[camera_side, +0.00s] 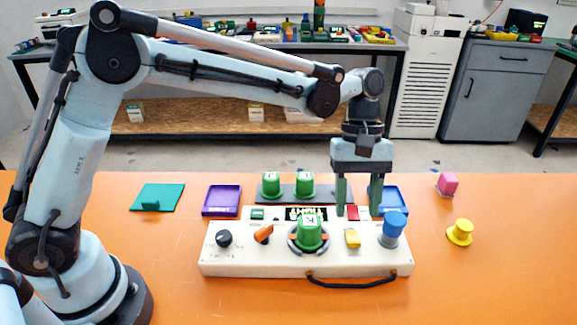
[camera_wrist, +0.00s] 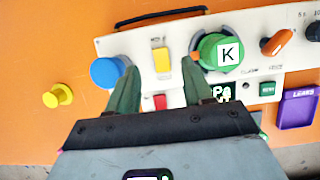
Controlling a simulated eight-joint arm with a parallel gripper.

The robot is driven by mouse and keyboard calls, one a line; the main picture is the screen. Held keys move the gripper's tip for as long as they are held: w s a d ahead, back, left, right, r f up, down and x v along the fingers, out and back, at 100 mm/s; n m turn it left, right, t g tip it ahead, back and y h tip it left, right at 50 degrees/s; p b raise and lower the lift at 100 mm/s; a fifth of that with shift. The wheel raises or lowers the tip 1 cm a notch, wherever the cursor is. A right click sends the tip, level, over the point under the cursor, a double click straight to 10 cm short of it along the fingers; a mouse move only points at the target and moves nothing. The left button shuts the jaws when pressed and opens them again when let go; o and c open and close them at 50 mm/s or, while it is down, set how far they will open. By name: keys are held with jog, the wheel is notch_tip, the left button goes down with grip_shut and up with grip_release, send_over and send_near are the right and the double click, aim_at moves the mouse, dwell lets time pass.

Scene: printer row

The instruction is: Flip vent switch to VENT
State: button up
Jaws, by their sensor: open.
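A cream control panel (camera_side: 270,265) lies on the orange table. No VENT label is readable, so I cannot tell for sure which control is the vent switch. A small yellow switch (camera_side: 352,239) sits right of the green knob; it also shows in the wrist view (camera_wrist: 162,60), with tiny lettering beside it. An orange lever-like knob (camera_side: 263,233) sits further left. My gripper (camera_side: 358,210) points down over the panel's back right part, open and empty. In the wrist view its fingers (camera_wrist: 162,80) stand apart, either side of the red button (camera_wrist: 160,102), with the yellow switch just beyond.
A blue knob (camera_side: 393,230) stands close right of the yellow switch, and a large green knob (camera_side: 309,234) marked K close left. A black knob (camera_side: 224,239) is at the far left. Purple (camera_side: 222,200) and blue (camera_side: 391,196) trays lie behind. The front table is clear.

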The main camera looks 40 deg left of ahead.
jog(key=v, duration=0.6)
jog(key=shift+r, duration=0.15)
jog(key=s+a+f+m+t+y, duration=0.1)
jog(key=s+a+m+t, duration=0.3)
jog(key=a, duration=0.5)
jog(key=s+a+f+m+t+y, duration=0.1)
jog(key=s+a+m+t+y, duration=0.1)
jog(key=s+a+m+t, duration=0.3)
jog(key=s+a+t, duration=0.1)
jog(key=s+a, duration=0.3)
jog(key=shift+s+f, duration=0.3)
dwell(1.5)
